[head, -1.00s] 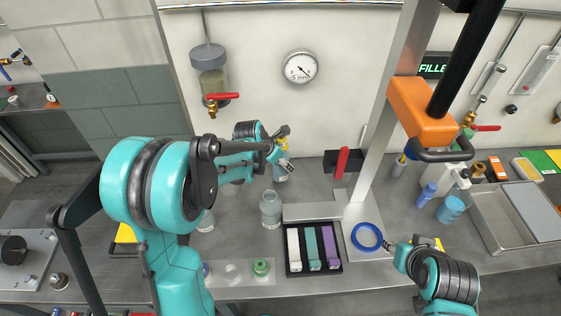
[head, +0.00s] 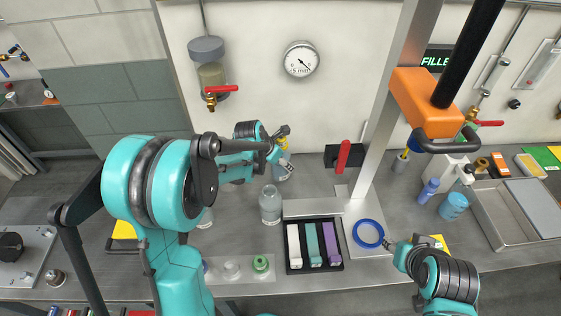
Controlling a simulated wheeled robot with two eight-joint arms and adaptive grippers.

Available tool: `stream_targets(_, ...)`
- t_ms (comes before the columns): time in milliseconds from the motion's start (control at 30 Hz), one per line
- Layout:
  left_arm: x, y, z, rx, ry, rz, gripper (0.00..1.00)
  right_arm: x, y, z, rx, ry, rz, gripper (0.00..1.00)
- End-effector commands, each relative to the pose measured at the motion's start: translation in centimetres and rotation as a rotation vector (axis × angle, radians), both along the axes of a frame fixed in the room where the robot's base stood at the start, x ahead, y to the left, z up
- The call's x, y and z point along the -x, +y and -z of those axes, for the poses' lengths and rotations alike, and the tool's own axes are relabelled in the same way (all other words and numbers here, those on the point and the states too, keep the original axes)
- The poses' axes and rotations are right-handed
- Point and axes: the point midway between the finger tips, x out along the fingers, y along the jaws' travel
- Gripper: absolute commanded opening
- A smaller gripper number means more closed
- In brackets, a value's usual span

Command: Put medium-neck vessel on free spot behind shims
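My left gripper (head: 281,134) is at the back of the bench, near a small clear vessel with a pale label (head: 283,168). The gripper covers its top, and I cannot tell whether the fingers grip it. A clear glass vessel (head: 270,207) stands upright behind the shim tray. Another clear vessel (head: 206,219) is partly hidden by my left arm. Which has the medium neck is not clear. White, teal and purple shims (head: 313,244) lie in a black tray (head: 315,269). My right gripper (head: 389,243) is beside a blue ring (head: 368,233); its fingers are too small to read.
A red-handled valve block (head: 343,157) and a metal post (head: 385,130) stand right of the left gripper. A green cap (head: 260,264) sits on a plate at front. Blue containers (head: 453,206) and a metal tray (head: 492,218) are at right.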

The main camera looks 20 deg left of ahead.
Motion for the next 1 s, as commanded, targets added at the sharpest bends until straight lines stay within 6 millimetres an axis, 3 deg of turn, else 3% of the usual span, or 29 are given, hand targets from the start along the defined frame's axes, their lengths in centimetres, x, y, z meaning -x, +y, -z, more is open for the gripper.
stream_targets(633,-0.03,0.0,0.4,0.0,-0.001,0.0,0.11,0.0,0.0,0.37,0.0,0.0,0.0,0.4)
stream_targets(667,-0.03,0.0,0.41,0.0,-0.001,0.0,0.6,0.0,0.0,0.37,0.0,0.0,0.0,0.4)
stream_targets(733,-0.03,0.0,0.35,0.0,-0.001,0.0,0.78,0.0,0.0,0.32,0.0,0.0,0.0,0.4)
stream_targets(1000,0.0,0.0,0.41,0.0,0.001,0.0,0.81,0.0,0.0,0.32,0.0,0.0,0.0,0.4)
